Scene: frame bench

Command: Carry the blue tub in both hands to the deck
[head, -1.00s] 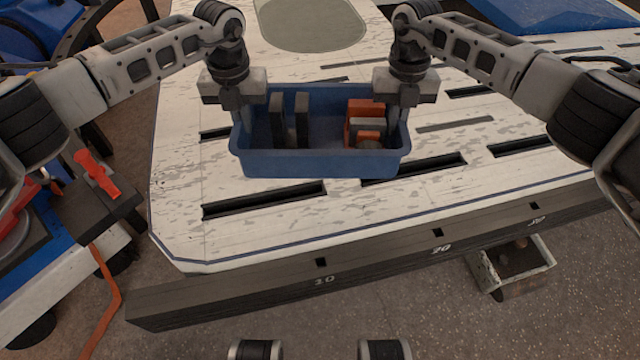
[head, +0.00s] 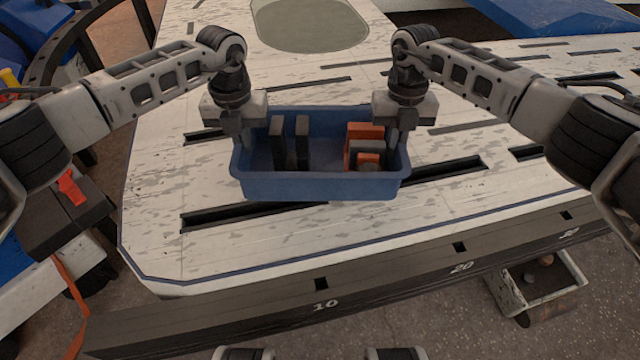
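The blue tub (head: 320,187) is level in the middle of the head view, over the white slotted top of the bench. It holds dark upright plates (head: 289,142) on its left side and orange and grey blocks (head: 364,132) on its right. My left gripper (head: 242,130) is shut on the tub's left end wall, and my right gripper (head: 398,138) is shut on its right end wall. The fingertips are partly hidden. I cannot tell whether the tub's bottom touches the white surface (head: 215,255). No part is clearly marked as the deck.
A grey-green rounded patch (head: 312,24) lies behind the tub. Dark slots (head: 235,215) cut the white top. A dark numbered rail (head: 390,285) runs along the near edge. An open box (head: 540,285) is below at right. A dark block with an orange part (head: 70,187) is at left.

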